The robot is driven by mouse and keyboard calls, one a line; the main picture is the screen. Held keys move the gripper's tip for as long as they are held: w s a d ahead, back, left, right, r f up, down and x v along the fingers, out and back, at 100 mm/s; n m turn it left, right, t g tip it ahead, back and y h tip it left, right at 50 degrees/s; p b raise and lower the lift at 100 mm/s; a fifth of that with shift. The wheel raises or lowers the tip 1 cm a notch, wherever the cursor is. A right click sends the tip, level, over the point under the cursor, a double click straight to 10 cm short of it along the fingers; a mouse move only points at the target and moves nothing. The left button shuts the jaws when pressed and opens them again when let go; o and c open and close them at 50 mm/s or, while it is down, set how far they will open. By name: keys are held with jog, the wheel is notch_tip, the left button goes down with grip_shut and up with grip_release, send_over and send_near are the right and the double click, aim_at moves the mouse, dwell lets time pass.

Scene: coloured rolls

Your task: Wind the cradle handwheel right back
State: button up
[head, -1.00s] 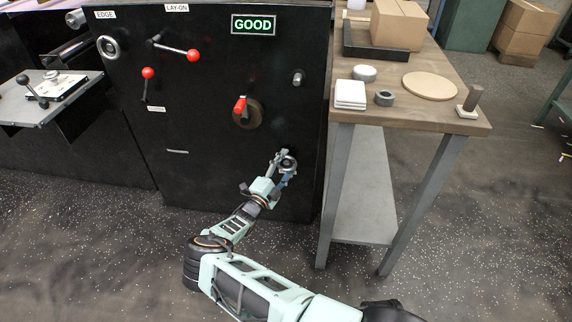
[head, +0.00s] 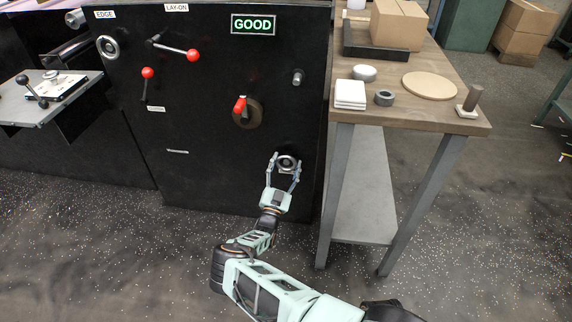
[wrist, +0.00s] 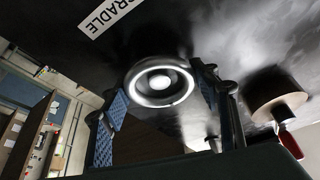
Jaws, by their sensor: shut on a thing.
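The cradle handwheel (head: 288,162) is a small round, shiny metal wheel low on the right of the black machine front. It also shows in the wrist view (wrist: 160,80), with a bright ring and a pale round hub, beside a white label reading CRADLE (wrist: 107,15). My gripper (head: 286,166) reaches it from below, with one finger on each side of the rim, and is shut on it. Both blue-padded fingers show in the wrist view. The wheel's turning angle cannot be read.
Above the wheel are a red-handled knob (head: 246,113) and a metal peg (head: 297,78). A lit GOOD sign (head: 254,25) is at the top. A wooden-topped bench (head: 455,122) with small parts stands close on the right. Open floor lies in front.

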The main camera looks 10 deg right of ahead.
jog(key=shift+d+r+n+t+y, duration=0.1)
jog(key=shift+n+t+y, duration=0.25)
jog(key=shift+n, duration=0.5)
jog(key=shift+r+n+t+y, duration=0.15)
jog(key=shift+n+y, duration=0.4)
jog(key=shift+n, duration=0.3)
jog(key=shift+f+n, duration=0.2)
jog(key=shift+n, duration=0.1)
jog(key=o, duration=1.2)
jog(key=shift+c, duration=0.2)
jog(key=v, duration=0.7)
jog(key=shift+s, duration=0.25)
jog(key=shift+f, duration=0.1)
